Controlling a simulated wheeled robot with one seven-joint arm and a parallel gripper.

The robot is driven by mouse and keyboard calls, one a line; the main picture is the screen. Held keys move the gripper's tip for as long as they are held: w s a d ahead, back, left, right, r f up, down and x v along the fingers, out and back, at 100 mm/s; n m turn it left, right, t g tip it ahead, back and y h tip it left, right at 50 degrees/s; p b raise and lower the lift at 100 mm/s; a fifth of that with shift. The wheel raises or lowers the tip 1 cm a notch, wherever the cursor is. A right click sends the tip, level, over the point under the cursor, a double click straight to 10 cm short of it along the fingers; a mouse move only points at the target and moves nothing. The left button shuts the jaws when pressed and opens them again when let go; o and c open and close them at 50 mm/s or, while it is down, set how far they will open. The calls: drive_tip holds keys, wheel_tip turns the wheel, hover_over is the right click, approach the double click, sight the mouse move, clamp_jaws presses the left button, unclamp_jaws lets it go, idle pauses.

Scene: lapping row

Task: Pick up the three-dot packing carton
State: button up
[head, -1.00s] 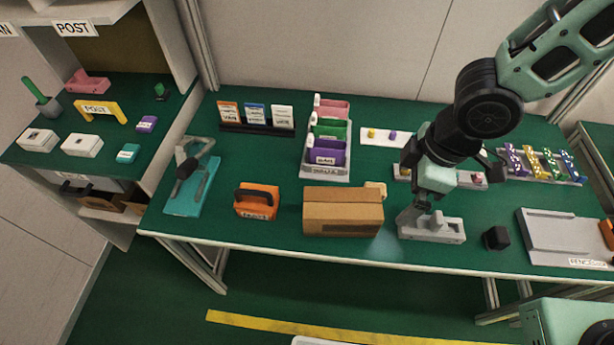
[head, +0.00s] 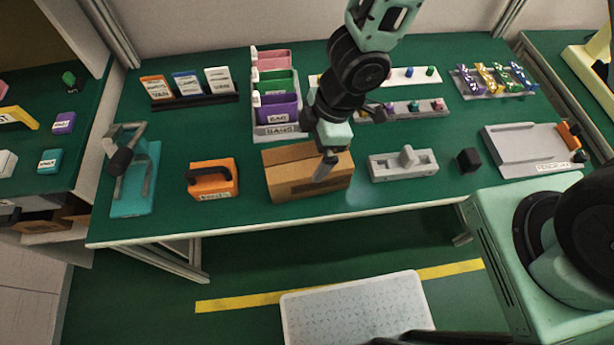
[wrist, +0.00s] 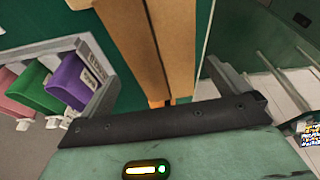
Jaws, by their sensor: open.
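A brown packing carton (head: 290,183) stands near the front edge of the green table in the head view; no dots can be made out on it. My gripper (head: 326,167) is at the carton's right part, pointing down, and overlaps its top and front in this view. In the wrist view the carton (wrist: 165,45) runs between my two open fingers, with gaps visible beside it. Contact with it cannot be told.
An orange handled box (head: 213,180) stands left of the carton, a grey fixture (head: 403,164) right of it. A bin rack with pink, green and purple bins (head: 275,132) is behind. A black cube (head: 468,160) and grey tray (head: 530,150) lie further right.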

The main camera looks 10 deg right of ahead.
sight(305, 164)
drive_tip(key=shift+b+x, duration=1.45)
drive_tip(key=shift+x, duration=1.6)
drive_tip(key=shift+s, duration=0.2)
drive_tip(key=c, duration=1)
